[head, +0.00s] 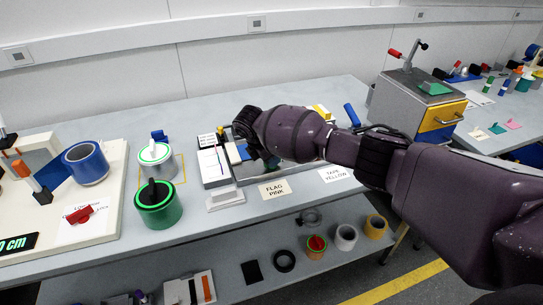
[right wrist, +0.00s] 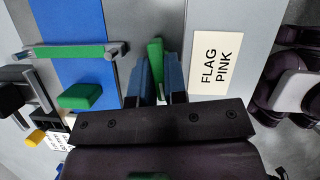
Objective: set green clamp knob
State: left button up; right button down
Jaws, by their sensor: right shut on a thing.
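In the right wrist view, the green clamp knob (right wrist: 155,52) is an upright green piece between the two blue fingers of my right gripper (right wrist: 158,78). The fingers are shut on it. It stands close to the grey end of a green bar (right wrist: 72,51) that lies across a blue strip (right wrist: 85,18). A separate green block (right wrist: 80,96) sits beside the bar. In the head view, my right gripper (head: 256,140) is over the middle of the bench, and its own wrist hides the knob. My left gripper is not in view.
A card reading FLAG PINK (right wrist: 215,62) lies close to the fingers. In the head view, a TAPE YELLOW card (head: 336,174), a green tin (head: 158,212), a white tin (head: 156,168) and a grey cabinet (head: 400,98) stand around. The back of the bench is mostly clear.

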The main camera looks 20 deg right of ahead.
jog(key=shift+m+g, duration=0.3)
jog(key=shift+m, duration=0.6)
jog(key=c, duration=1.2)
grip_release()
jog(key=shift+o, duration=0.2)
jog(key=shift+r, duration=0.15)
